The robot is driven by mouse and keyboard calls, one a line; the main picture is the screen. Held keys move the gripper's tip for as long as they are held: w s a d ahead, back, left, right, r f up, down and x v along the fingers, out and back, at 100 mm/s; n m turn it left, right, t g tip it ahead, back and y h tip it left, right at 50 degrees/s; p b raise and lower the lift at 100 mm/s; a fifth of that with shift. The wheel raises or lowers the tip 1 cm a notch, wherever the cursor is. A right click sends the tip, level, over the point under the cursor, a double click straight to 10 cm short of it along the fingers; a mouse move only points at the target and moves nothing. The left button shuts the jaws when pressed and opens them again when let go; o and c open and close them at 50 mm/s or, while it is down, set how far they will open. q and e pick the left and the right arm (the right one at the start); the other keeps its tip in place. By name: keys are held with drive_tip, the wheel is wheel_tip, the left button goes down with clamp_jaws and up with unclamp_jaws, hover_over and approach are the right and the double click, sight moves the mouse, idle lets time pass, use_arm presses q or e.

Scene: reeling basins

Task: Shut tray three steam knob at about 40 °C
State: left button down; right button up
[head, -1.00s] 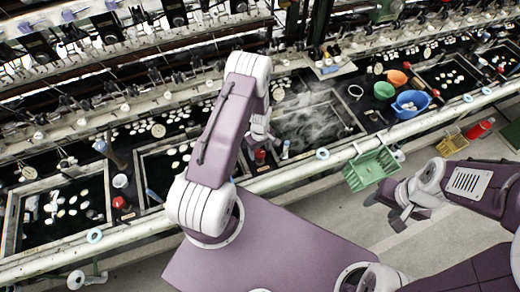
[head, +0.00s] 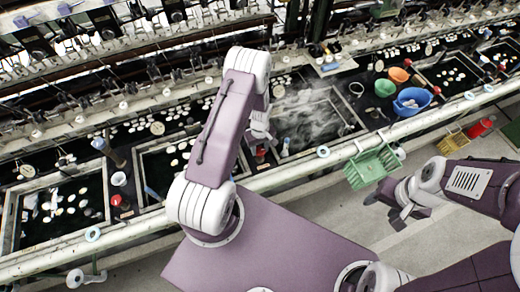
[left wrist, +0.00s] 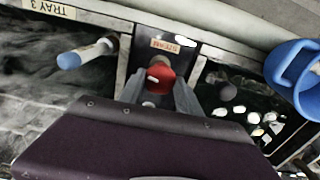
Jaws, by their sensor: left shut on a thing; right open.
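The red steam knob (left wrist: 158,78) sits below a label reading STEAM (left wrist: 174,45) in the left wrist view. My left gripper (left wrist: 156,92) is shut on it, one grey finger on each side. In the head view the knob (head: 260,154) shows small beside my left gripper, partly hidden by my arm. A TRAY 3 label (left wrist: 48,8) is at the upper left of the wrist view. The steaming tray three basin (head: 345,108) lies right of my left gripper. A round dial (head: 279,84) stands behind it, too small to read. My right gripper (head: 384,212) is open and empty over the floor.
A blue-tipped white stick (left wrist: 82,54) is left of the knob, and a blue ring (left wrist: 275,72) is at the right. A green basket (head: 370,168) hangs on the front rail near my right gripper. Blue (head: 411,101), green and orange bowls stand further right.

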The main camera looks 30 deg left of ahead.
sight(260, 150)
use_arm(q)
drive_tip(key=m+b, duration=0.1)
drive_tip(key=m, duration=0.2)
drive_tip(key=shift+f, duration=0.1)
drive_tip(key=shift+m+b, duration=0.8)
drive_tip(key=shift+m, duration=1)
drive_tip(key=shift+w, duration=0.1)
drive_tip(key=c, duration=0.8)
unclamp_jaws()
drive_tip(key=shift+c, duration=0.2)
wheel_tip(260, 150, up, 8)
drive_tip(key=shift+r+b, duration=0.15)
drive_tip(key=shift+b, duration=0.95)
drive_tip(key=shift+r, duration=0.55)
